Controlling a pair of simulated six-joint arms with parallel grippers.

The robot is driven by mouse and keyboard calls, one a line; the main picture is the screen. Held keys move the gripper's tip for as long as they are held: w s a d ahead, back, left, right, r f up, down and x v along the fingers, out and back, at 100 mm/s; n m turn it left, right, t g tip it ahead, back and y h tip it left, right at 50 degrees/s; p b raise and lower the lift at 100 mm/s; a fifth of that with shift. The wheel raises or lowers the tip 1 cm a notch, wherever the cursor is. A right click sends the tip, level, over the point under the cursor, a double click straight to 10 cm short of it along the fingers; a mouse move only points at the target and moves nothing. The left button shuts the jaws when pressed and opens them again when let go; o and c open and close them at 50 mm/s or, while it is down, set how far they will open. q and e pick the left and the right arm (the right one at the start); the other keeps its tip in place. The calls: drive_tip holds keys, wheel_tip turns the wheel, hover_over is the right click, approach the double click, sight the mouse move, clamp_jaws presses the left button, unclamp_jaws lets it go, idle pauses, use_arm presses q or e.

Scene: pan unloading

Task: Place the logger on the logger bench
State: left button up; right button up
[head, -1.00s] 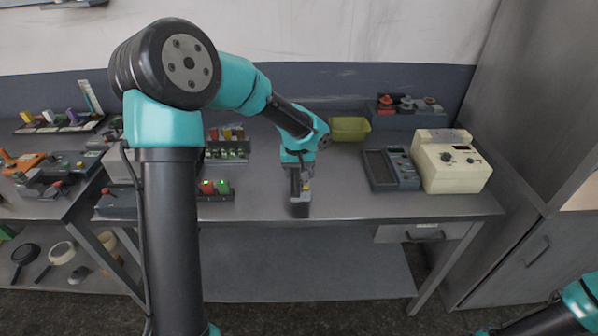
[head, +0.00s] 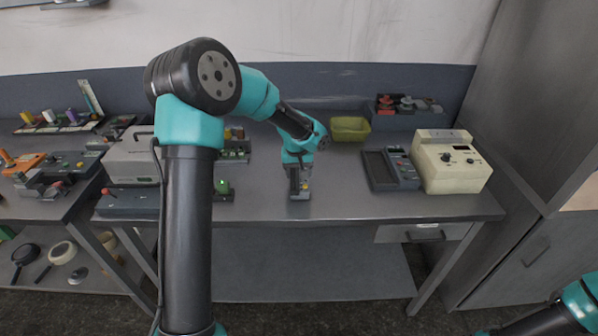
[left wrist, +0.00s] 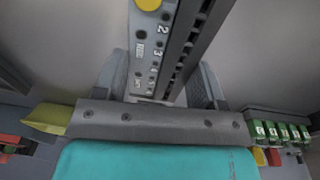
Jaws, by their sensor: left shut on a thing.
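My left gripper (head: 298,172) is shut on the logger (head: 300,187), a narrow dark grey device with a yellow button. In the left wrist view the logger (left wrist: 151,52) stands between the two fingers, with printed numbers and a slotted dark side. In the head view it is over the front middle of the grey bench (head: 335,205); I cannot tell whether it touches the top. No label shows which surface is the logger bench. My right gripper is out of view; only part of my right arm shows at the lower right.
A yellow-green bin (head: 350,129) stands at the back. A dark tray device (head: 390,168) and a cream instrument (head: 450,163) stand to the right. A grey box (head: 133,158) stands on the left part. The bench top around the held logger is clear.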

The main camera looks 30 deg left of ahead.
sight(296, 176)
use_arm(q)
drive_tip(key=shift+f, duration=0.1)
drive_tip(key=o, duration=1.2)
drive_tip(key=shift+o, duration=0.2)
wheel_tip(296, 176, up, 12)
drive_tip(key=s, duration=0.1)
drive_tip(key=shift+s, duration=0.15)
drive_tip(key=shift+a, duration=0.1)
